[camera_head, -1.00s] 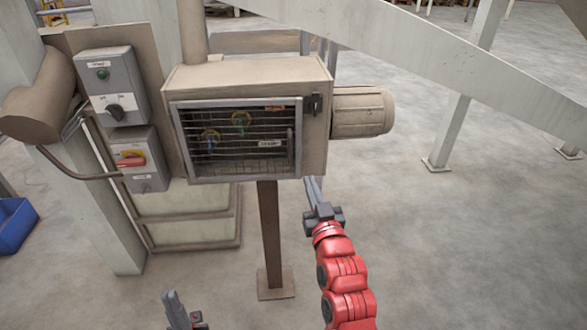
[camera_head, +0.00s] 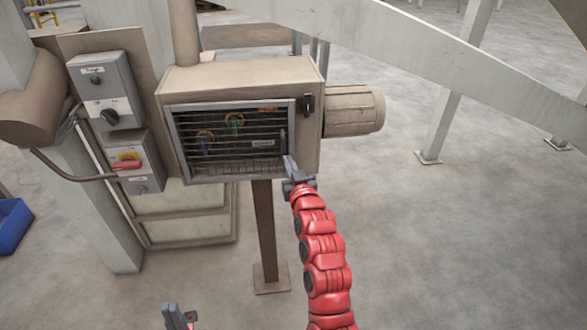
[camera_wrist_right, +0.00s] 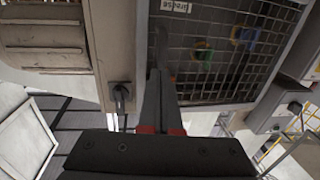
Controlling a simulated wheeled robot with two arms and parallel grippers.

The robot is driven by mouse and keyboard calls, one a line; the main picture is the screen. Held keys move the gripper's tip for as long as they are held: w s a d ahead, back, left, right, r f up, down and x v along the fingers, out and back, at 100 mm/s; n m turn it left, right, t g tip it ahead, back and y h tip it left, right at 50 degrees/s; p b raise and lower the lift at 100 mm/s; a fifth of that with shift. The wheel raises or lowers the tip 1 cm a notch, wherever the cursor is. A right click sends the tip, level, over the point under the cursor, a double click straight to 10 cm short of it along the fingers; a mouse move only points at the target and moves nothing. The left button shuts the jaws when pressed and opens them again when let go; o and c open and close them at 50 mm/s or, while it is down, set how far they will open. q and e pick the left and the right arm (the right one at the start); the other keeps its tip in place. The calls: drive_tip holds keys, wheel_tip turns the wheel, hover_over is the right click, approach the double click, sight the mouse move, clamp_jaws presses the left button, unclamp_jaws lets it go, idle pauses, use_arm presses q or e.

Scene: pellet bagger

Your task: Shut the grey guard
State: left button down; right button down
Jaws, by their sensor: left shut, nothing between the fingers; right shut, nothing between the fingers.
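The grey guard (camera_head: 168,140) is a framed wire-mesh panel over the front opening of a beige box (camera_head: 230,78). It lies close to the box front; I cannot tell whether it is fully flush. A dark latch (camera_head: 307,105) sits right of it, also seen in the right wrist view (camera_wrist_right: 122,97). My right gripper (camera_head: 289,160) is shut and empty, its tips at the guard's lower right edge in the picture. In the wrist view its fingers (camera_wrist_right: 160,75) overlap the mesh edge; contact is unclear. My left gripper (camera_head: 172,312) is shut and empty, low at the bottom edge.
A control box with a green button and black knob (camera_head: 108,115) and one with a red-yellow switch (camera_head: 128,162) are left of the guard. A motor (camera_head: 352,110) sticks out right. A post (camera_head: 265,235) supports the box. A pale beam (camera_head: 400,45) crosses above. Floor at right is clear.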

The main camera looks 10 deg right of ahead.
drive_tip(key=shift+w+a+p, duration=0.15)
drive_tip(key=shift+w+p, duration=0.2)
drive_tip(key=shift+w, duration=0.8)
drive_tip(key=w+b, duration=0.3)
drive_tip(key=shift+d+f, duration=0.15)
drive_tip(key=shift+d, duration=0.25)
drive_tip(key=shift+s+d+r, duration=0.1)
drive_tip(key=shift+s+r, duration=0.1)
drive_tip(key=shift+r, duration=0.35)
